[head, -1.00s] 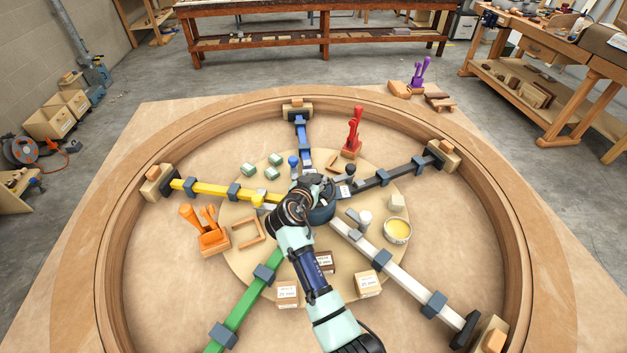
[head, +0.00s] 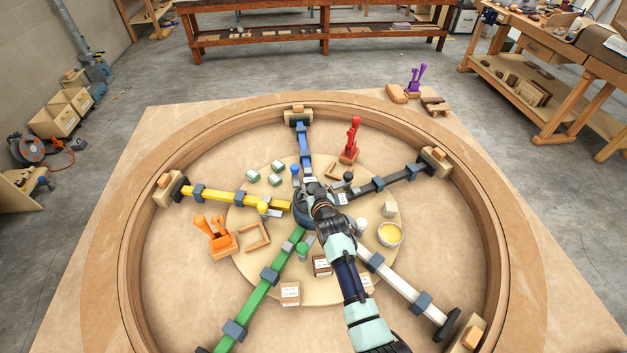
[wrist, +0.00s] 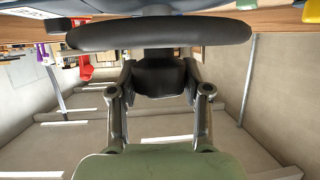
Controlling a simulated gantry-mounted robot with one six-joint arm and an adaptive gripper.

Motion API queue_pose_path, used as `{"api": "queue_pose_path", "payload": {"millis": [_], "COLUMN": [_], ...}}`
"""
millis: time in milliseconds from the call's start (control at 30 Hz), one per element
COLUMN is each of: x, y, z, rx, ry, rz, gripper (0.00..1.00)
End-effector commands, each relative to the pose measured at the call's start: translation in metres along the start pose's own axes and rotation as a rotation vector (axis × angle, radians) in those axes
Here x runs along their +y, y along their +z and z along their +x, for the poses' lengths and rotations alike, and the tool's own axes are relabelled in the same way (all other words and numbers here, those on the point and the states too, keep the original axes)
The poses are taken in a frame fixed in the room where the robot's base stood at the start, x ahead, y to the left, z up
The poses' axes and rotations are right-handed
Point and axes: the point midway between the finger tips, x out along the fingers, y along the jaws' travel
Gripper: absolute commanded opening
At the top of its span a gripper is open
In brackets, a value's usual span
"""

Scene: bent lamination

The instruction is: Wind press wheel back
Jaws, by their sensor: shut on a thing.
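The press wheel shows in the wrist view as a wide dark curved rim (wrist: 90,37), seen almost edge-on across the top. My gripper (wrist: 158,68) has its two fingers drawn together on the dark part at the wheel's middle, and the fingertips are largely hidden there. In the head view my gripper (head: 312,190) is over the centre of the round board, where the dark round hub (head: 300,210) shows partly behind my arm. I cannot tell the wheel's turn angle.
Yellow (head: 222,196), blue (head: 305,143), black (head: 393,180), white (head: 395,280) and green (head: 258,300) bars radiate toward the wooden ring (head: 133,240).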

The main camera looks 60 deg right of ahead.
Motion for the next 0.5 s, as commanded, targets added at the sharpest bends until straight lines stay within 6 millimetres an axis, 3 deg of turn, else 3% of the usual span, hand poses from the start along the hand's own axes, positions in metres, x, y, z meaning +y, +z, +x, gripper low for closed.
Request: {"api": "queue_pose_path", "payload": {"millis": [500], "x": [0.002], "y": [0.009], "z": [0.006], "rx": [0.007], "ry": [-0.424], "rz": [-0.180], "gripper": [0.13]}}
